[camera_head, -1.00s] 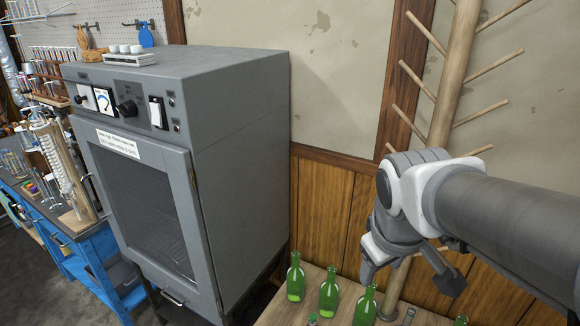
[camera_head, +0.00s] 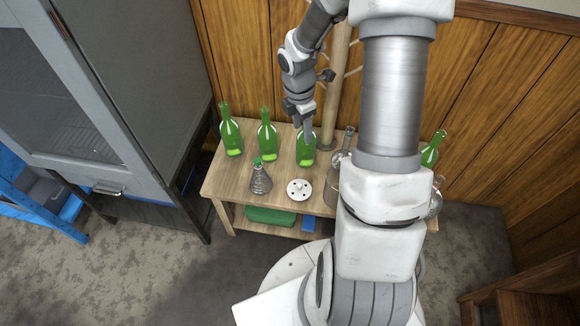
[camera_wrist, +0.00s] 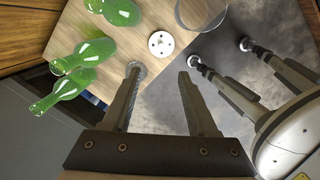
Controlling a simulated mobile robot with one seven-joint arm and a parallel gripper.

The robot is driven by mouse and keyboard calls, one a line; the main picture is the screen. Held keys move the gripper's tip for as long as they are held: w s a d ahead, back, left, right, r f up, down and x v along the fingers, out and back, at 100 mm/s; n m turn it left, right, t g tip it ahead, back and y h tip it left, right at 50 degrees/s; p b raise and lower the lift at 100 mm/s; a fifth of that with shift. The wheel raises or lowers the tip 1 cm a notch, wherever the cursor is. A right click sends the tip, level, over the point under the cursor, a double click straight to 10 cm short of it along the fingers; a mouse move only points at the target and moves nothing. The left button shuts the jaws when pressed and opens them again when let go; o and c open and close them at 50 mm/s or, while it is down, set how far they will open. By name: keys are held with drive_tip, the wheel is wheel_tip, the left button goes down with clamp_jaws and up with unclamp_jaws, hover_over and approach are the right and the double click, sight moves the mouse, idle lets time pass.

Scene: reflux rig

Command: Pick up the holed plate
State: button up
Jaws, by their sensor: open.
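The holed plate (camera_head: 299,189) is a small white disc with several holes. It lies flat on the wooden table (camera_head: 228,183) near its front edge, and it also shows in the wrist view (camera_wrist: 161,43). My gripper (camera_head: 306,122) hangs over the back of the table, near the third green bottle, apart from the plate. In the wrist view my gripper (camera_wrist: 158,75) has its two fingers spread with nothing held between them. The plate appears beyond the fingertips.
Green bottles (camera_head: 230,130) stand along the table's back. A conical flask with a green top (camera_head: 260,178) stands left of the plate. Clear glassware (camera_head: 335,172) stands to its right, partly behind my arm. A grey oven cabinet (camera_head: 140,80) is at left, and a wooden post (camera_head: 336,85) rises behind.

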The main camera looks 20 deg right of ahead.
wheel_tip(320, 180, down, 10)
drive_tip(key=f+n+y+b, duration=0.1)
drive_tip(key=n+b, duration=0.1)
drive_tip(key=n, duration=0.1)
drive_tip(key=b, duration=0.4)
hover_over(299, 185)
drive_tip(key=f, duration=1.1)
drive_tip(key=shift+w+d+f, duration=0.15)
drive_tip(key=shift+w+d, duration=0.1)
drive_tip(key=f+b, duration=0.1)
drive_tip(key=f, duration=0.1)
drive_tip(key=f+b, duration=0.1)
drive_tip(key=f, duration=0.2)
drive_tip(key=shift+s+a+f+b, duration=0.1)
drive_tip(key=shift+s+a+b, duration=0.1)
drive_tip(key=shift+b, duration=0.1)
clamp_jaws()
